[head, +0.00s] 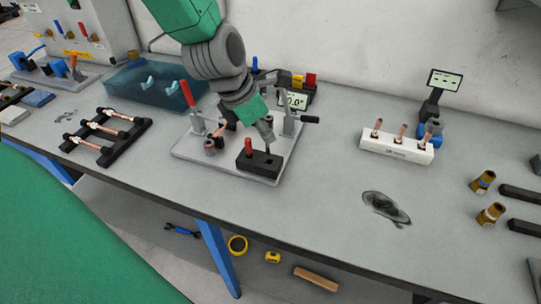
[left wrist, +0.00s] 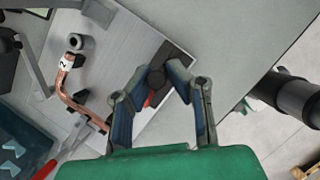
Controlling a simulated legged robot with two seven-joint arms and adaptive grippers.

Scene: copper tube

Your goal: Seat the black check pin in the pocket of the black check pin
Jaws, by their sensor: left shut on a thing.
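My left gripper (head: 266,141) reaches down over the black block (head: 262,166) on the grey fixture plate. In the left wrist view its fingers (left wrist: 157,76) are shut on the dark round black check pin (left wrist: 156,80), seen end-on over the block (left wrist: 178,55). A red-topped pin (head: 248,147) stands at the left of the block; a bit of red shows between the fingers in the wrist view. The pocket of the black check pin is hidden beneath the gripper, so I cannot tell whether the pin is in it. My right gripper is not in view.
On the plate (head: 190,152) are red-handled (head: 188,94) and black-handled (head: 309,119) clamps and a bent copper tube (left wrist: 66,85). A small display (head: 295,101) stands behind. A white rack (head: 397,146) with copper pieces is to the right. The bench front between them is mostly clear.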

